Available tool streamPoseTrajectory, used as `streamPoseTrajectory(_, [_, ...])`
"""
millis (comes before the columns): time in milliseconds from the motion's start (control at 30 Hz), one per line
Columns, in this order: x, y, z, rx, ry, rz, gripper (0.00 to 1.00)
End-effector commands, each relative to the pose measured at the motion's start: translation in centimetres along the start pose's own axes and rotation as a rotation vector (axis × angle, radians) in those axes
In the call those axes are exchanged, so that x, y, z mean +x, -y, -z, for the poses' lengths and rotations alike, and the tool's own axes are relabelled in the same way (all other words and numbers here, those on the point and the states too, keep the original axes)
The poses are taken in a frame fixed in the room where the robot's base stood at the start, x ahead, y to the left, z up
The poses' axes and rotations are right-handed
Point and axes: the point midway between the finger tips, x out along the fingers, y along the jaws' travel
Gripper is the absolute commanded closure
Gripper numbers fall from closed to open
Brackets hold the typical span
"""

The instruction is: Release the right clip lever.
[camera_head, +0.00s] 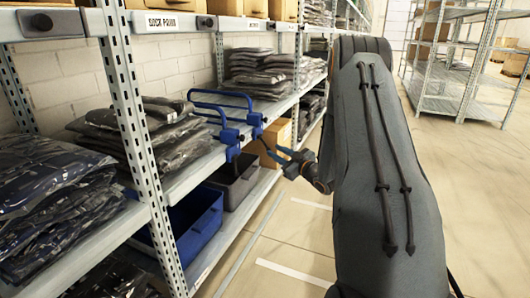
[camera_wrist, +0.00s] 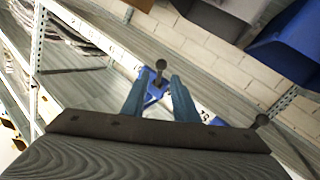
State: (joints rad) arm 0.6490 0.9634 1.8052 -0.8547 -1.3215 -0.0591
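A blue tube frame (camera_head: 222,98) stands on the middle shelf, with two blue clips at the shelf's front edge. The right clip (camera_head: 257,127) has a dark lever (camera_head: 264,143) angling down toward my gripper (camera_head: 277,155). The left clip (camera_head: 230,136) is farther from my gripper. In the wrist view my gripper (camera_wrist: 158,92) is open, its two blue fingers apart. A dark lever with a round knob (camera_wrist: 160,65) shows in line with the gap between them, in front of a blue clip. Contact cannot be told. A second knob (camera_wrist: 262,120) shows at the right, partly hidden by my gripper's body.
Bagged garments (camera_head: 150,128) lie on the shelf left of the frame, with more stacks (camera_head: 262,72) behind. A blue bin (camera_head: 190,225), a grey bin (camera_head: 232,182) and a cardboard box (camera_head: 272,140) stand on the lower shelf. A steel upright (camera_head: 135,130) stands at left. The aisle floor is clear.

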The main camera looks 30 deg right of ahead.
Motion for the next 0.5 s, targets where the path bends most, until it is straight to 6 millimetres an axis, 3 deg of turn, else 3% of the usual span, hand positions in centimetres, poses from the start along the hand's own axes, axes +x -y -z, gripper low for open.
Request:
streamPoseTrajectory(300, [4.8,0.1,-0.1,-0.002,-0.001,0.001,0.73])
streamPoseTrajectory(500, [6.8,0.1,-0.1,0.000,0.001,0.000,0.73])
